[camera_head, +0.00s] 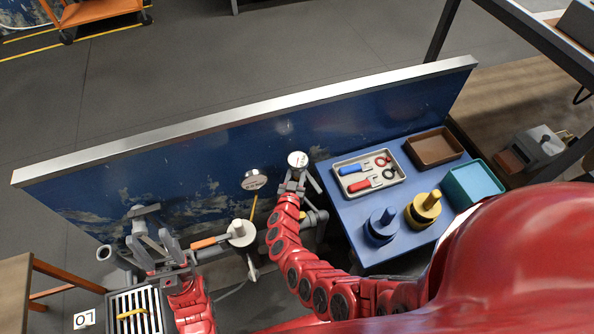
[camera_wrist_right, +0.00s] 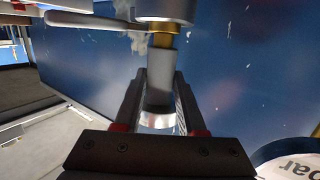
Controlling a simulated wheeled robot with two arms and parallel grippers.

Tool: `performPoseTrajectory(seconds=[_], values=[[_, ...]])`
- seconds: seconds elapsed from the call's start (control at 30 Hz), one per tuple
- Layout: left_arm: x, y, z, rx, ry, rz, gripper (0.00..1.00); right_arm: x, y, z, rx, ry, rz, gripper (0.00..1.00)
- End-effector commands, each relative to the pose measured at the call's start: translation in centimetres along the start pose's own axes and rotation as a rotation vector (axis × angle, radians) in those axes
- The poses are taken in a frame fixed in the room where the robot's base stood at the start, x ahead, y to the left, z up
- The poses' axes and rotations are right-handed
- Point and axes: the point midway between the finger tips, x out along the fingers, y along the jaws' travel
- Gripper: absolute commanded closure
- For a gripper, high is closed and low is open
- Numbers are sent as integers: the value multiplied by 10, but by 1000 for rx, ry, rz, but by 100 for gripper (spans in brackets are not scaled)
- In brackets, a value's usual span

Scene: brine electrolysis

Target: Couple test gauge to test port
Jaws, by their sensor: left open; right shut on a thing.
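My right gripper (camera_head: 291,186) is in front of the blue panel (camera_head: 390,110), with a white-faced round gauge (camera_head: 298,159) at its tip. In the right wrist view its fingers (camera_wrist_right: 160,105) are shut on a grey cylindrical piece (camera_wrist_right: 160,75), which I take as the test gauge's stem. A brass fitting (camera_wrist_right: 164,40) and a wider grey part (camera_wrist_right: 165,9) line up beyond it; whether they are joined is unclear. A dial marked "bar" (camera_wrist_right: 295,160) shows at the lower right. My left gripper (camera_head: 160,252) is open by the grey pipework at left. I cannot identify the test port surely.
A second gauge (camera_head: 255,179) stands on the pipework, beside a white round part (camera_head: 241,232) with an orange handle (camera_head: 209,241). At right, a blue table (camera_head: 345,207) bears a tool tray (camera_head: 340,181), brown bin (camera_head: 434,148), teal bin (camera_head: 473,185) and blue and yellow stepped pieces.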

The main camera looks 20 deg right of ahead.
Motion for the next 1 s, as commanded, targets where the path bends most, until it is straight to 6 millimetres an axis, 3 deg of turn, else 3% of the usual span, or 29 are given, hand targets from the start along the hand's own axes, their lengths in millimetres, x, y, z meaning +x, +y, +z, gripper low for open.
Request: performPoseTrajectory(seconds=[1.0], values=[[-4,0,1,0,0,0,50,2,0,9,0,1,-1,100]])
